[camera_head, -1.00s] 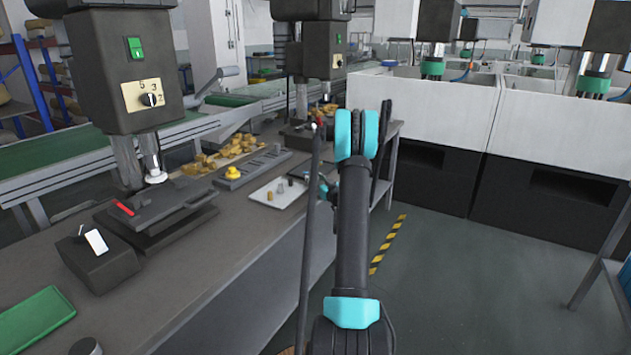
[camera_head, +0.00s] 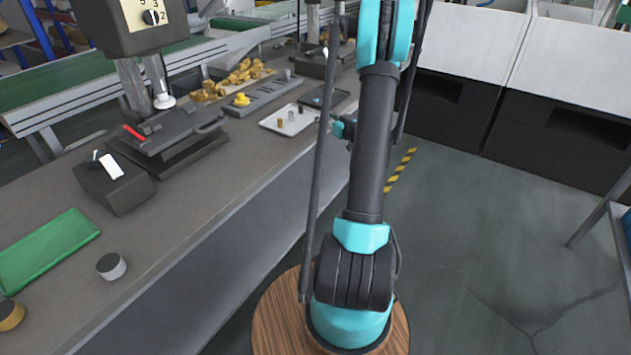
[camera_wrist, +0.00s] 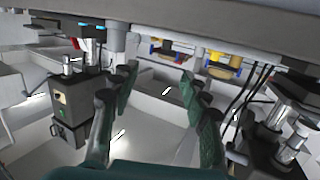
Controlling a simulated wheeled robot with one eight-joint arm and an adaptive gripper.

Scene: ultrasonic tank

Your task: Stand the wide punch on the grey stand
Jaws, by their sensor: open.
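Several small punches stand on a white tray (camera_head: 275,125) on the bench, among them a brass-coloured one (camera_head: 280,123) and a grey one (camera_head: 291,116). They are too small to tell which is the wide punch. A short grey cylinder with a dark top (camera_head: 111,267), which looks like the grey stand, is near the bench's front edge at lower left, with nothing on it. My gripper (camera_wrist: 158,80) is open and empty in the wrist view, its green fingers apart. In the head view my arm hides most of it, to the right of the tray.
A press (camera_head: 165,140) and a dark switch box (camera_head: 115,183) stand on the bench. A green tray (camera_head: 45,250) and a brass-coloured cylinder (camera_head: 10,315) lie at left. A grey slotted rack (camera_head: 265,97) with a yellow knob is behind the white tray. The floor at right is clear.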

